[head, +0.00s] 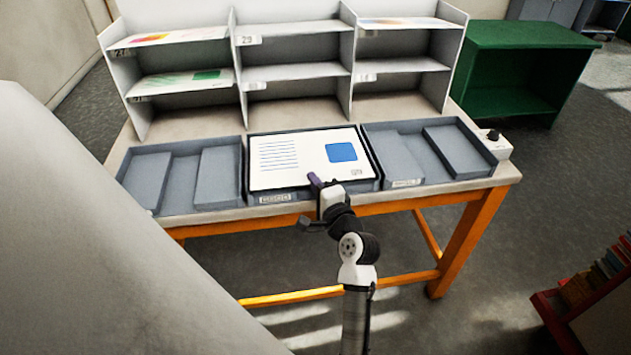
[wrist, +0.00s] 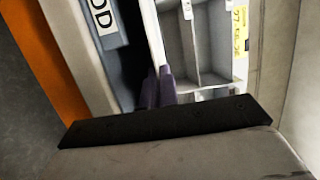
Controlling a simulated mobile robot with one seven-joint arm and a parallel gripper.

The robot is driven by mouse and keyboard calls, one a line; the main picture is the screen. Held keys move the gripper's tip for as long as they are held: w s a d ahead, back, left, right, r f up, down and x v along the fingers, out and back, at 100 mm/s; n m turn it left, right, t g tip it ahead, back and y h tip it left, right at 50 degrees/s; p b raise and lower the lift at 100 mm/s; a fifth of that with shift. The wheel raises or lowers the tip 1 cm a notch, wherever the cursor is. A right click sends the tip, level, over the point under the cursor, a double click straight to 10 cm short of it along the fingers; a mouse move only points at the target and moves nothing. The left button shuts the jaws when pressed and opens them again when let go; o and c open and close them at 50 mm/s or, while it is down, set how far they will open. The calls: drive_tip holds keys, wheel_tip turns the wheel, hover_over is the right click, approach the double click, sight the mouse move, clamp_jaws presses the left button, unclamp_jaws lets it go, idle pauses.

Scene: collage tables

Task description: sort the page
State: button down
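The page (head: 300,160) is a white sheet with blue text lines at left and a blue square at right. It lies nearly level in or just over the middle grey tray (head: 375,180), covering most of its inside. My gripper (head: 316,181) is at the page's front edge. In the wrist view its purple fingers (wrist: 159,88) are close together, with the page (wrist: 152,35) seen nearly edge-on as a white strip running in between them. The gripper looks shut on that edge. The fingertips are partly hidden by the gripper body.
Grey trays stand left (head: 205,205) and right (head: 470,178) on the table (head: 500,178). A white shelf rack (head: 290,72) behind holds coloured sheets in some slots; others are empty. A small box with a black knob (head: 497,147) sits at the right edge. A green cabinet (head: 525,35) stands beyond.

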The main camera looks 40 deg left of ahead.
drive_tip(key=shift+f, duration=0.65)
drive_tip(key=shift+w+a+f+b, duration=0.1)
drive_tip(key=shift+f+b, duration=0.3)
drive_tip(key=shift+r, duration=0.1)
drive_tip(key=c, duration=1.6)
unclamp_jaws()
drive_tip(key=shift+d, duration=0.25)
drive_tip(key=b+v, duration=0.2)
drive_tip(key=v, duration=1.1)
